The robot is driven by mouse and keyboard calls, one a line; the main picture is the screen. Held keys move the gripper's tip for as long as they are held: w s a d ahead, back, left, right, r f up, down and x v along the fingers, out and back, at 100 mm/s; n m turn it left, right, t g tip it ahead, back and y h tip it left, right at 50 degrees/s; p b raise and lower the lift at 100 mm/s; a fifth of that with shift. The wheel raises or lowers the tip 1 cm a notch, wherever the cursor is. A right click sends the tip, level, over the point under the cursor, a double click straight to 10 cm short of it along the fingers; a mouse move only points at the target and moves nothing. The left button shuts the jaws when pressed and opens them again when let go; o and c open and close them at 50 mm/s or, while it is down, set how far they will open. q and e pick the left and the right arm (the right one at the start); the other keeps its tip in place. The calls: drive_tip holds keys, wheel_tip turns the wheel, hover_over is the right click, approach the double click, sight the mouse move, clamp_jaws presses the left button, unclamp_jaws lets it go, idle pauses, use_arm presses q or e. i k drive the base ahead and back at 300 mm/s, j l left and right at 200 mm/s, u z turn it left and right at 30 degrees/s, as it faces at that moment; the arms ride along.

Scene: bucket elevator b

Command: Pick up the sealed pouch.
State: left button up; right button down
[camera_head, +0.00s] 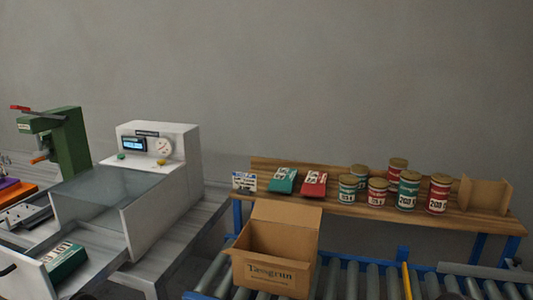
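A green pouch (66,262) with a white label lies tilted in the open front tray of the white sealing machine (160,147) at lower left. Two more pouches, one green (283,180) and one red (314,183), lie side by side on the wooden shelf behind the conveyor. I cannot tell from this view which pouches are sealed. Neither gripper can be made out. Only small dark slivers, perhaps parts of my arms, show at the bottom edge on the left and right.
An open cardboard box (271,272) stands on the roller conveyor (368,283). Several red and green tins (409,190) and a cardboard piece (485,195) stand on the shelf (335,208). A green press (68,142) stands at far left. Rollers right of the box are mostly clear.

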sight(59, 262)
drive_tip(key=u, duration=1.65)
